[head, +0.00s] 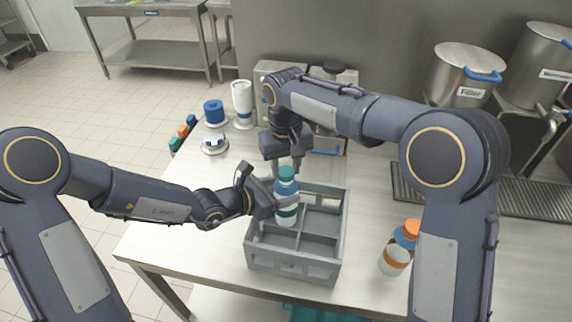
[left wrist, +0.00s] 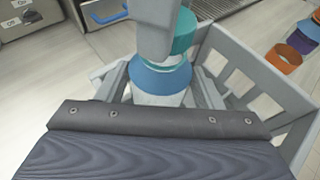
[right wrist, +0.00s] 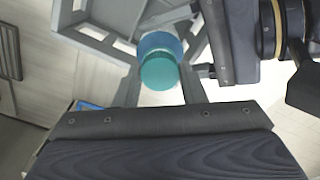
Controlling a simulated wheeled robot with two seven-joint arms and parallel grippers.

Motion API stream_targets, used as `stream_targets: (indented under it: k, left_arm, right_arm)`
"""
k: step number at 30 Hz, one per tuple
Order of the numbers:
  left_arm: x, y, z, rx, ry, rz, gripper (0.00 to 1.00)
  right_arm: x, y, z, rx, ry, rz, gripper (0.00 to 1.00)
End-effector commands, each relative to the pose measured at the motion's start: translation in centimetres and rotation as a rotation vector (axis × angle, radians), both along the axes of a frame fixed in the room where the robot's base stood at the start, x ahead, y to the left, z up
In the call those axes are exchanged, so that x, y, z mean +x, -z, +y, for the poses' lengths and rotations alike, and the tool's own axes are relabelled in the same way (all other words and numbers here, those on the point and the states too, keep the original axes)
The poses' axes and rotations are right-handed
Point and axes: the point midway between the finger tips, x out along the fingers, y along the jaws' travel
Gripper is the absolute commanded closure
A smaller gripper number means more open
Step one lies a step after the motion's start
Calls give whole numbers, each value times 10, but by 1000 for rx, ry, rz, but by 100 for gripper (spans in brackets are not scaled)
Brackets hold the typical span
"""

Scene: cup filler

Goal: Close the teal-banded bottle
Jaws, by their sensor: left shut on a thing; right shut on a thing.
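The teal-banded bottle (head: 287,198) stands upright at the far left compartment of the grey crate (head: 290,267), with a white body and blue shoulder (left wrist: 160,78). The teal cap (head: 286,172) sits over its top; it also shows in the right wrist view (right wrist: 160,73). I cannot tell how tightly the cap is seated. My left gripper (head: 284,203) comes from the left and is shut on the bottle's body. My right gripper (head: 288,168) points down from above and is shut on the cap. Its finger hides part of the cap in the left wrist view.
An orange-capped bottle (head: 395,261) stands right of the crate. A white bottle (head: 242,104), a blue roll (head: 213,112) and a small round stand (head: 215,144) are at the back left. Steel pots (head: 465,74) stand at the back right. The crate's other compartments look empty.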

Motion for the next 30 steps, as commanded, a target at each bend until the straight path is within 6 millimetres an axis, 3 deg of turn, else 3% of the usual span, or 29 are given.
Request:
stream_targets:
  k: [11, 12, 17, 20, 30]
  left_arm:
    - [0, 0, 0, -1, 0, -1, 80]
    - [0, 0, 0, -1, 0, -1, 100]
    - [0, 0, 0, -1, -1, -1, 100]
    - [0, 0, 0, -1, -1, -1, 100]
    - [0, 0, 0, -1, -1, -1, 100]
  right_arm:
    - [0, 8, 0, -2, 0, 2, 84]
    - [0, 9, 0, -1, 1, 1, 84]
    - [0, 8, 0, -3, 94, -1, 84]
    - [0, 8, 1, -2, 302, -2, 84]
    - [0, 9, 1, -3, 1268, -3, 84]
